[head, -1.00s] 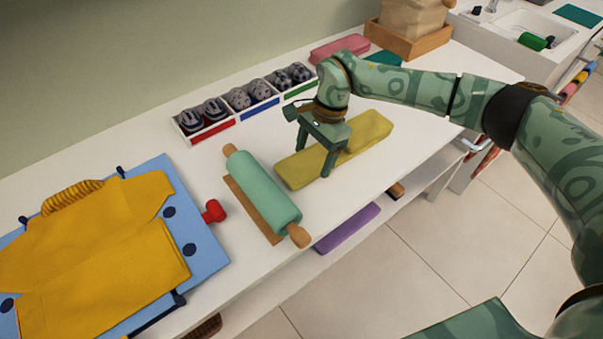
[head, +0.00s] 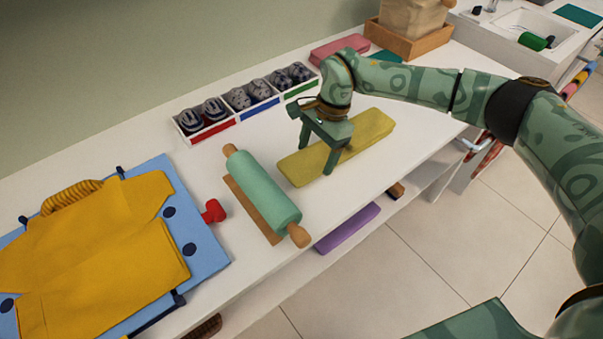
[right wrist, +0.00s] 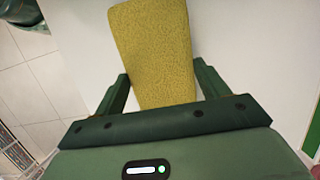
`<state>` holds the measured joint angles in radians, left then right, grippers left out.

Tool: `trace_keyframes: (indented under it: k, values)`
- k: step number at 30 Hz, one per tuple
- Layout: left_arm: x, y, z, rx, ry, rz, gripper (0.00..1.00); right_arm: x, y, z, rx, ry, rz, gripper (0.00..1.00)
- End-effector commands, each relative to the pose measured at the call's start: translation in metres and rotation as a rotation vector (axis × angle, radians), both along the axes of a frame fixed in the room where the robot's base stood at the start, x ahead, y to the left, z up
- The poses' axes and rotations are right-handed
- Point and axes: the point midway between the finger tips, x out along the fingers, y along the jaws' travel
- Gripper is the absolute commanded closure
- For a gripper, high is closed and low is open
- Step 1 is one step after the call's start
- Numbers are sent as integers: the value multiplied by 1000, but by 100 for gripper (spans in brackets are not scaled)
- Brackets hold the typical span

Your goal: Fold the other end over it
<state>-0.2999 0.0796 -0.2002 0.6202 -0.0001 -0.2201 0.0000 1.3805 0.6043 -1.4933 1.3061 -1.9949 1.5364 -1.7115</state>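A folded mustard-yellow cloth (head: 365,133) lies as a long flat strip on the white worktop. My right gripper (head: 318,150) stands over its near-left part, one finger on each side of the strip. In the right wrist view the cloth (right wrist: 152,35) runs between the two spread fingers of the right gripper (right wrist: 163,78). The fingers are close to its edges; whether they touch it I cannot tell. The gripper's body hides part of the cloth. My left gripper is not in view.
A green rolling pin (head: 262,186) on a wooden base lies left of the cloth. Trays of rolled socks (head: 240,98) stand behind. A yellow garment (head: 105,250) lies on a blue board (head: 205,245) at left. A pink folded cloth (head: 338,48) is farther back.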

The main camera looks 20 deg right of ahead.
Motion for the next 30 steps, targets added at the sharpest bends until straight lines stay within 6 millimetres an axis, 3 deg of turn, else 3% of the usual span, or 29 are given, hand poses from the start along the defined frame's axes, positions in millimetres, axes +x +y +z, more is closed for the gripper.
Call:
trace_keyframes:
  k: [30]
  values:
    - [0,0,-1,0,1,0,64,6,-10,0,-1,0,-1,31]
